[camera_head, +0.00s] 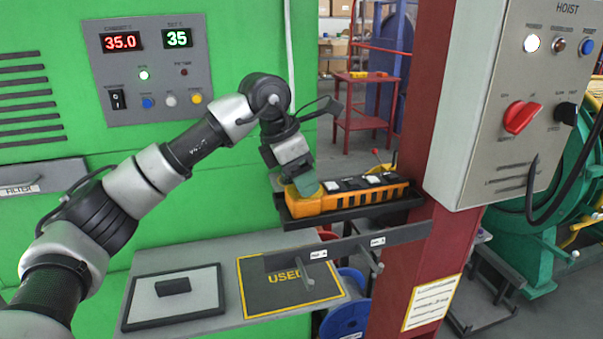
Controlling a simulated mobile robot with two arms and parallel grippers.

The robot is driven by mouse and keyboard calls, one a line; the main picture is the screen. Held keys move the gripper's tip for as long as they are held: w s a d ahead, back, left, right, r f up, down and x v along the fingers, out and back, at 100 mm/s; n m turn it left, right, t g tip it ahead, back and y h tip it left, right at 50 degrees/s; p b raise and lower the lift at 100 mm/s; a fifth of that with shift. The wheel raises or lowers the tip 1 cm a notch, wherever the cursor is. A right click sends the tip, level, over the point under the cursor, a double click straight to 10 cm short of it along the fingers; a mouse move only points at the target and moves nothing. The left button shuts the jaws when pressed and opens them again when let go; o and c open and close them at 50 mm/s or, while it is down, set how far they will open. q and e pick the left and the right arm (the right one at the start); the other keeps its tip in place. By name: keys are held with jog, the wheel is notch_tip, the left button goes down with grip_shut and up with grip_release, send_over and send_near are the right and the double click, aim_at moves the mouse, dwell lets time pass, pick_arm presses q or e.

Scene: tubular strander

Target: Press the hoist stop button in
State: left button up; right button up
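A grey control box labelled HOIST (500,100) hangs on the red column. It bears a white lamp (531,43), a dark brownish round piece (558,46), a blue button (587,47), a red knob (520,116) and a black knob (566,113). An orange pendant (345,200) with black and white keys lies in a black tray left of the column. I cannot tell which piece is the stop button. My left gripper (306,187) points down at the pendant's left end, touching or just above it, and hides that end. Its finger gap is unclear. My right gripper is out of view.
A small red-tipped lever (376,153) stands behind the tray (350,212). A grey shelf below holds a framed mat (205,283) with a dark block and a plate marked USED (290,285). A black cable hangs under the hoist box. The green cabinet (40,120) stands behind my arm.

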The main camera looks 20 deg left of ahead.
pick_arm(q)
jog(key=v, duration=1.1)
jog(key=shift+s+f, duration=0.1)
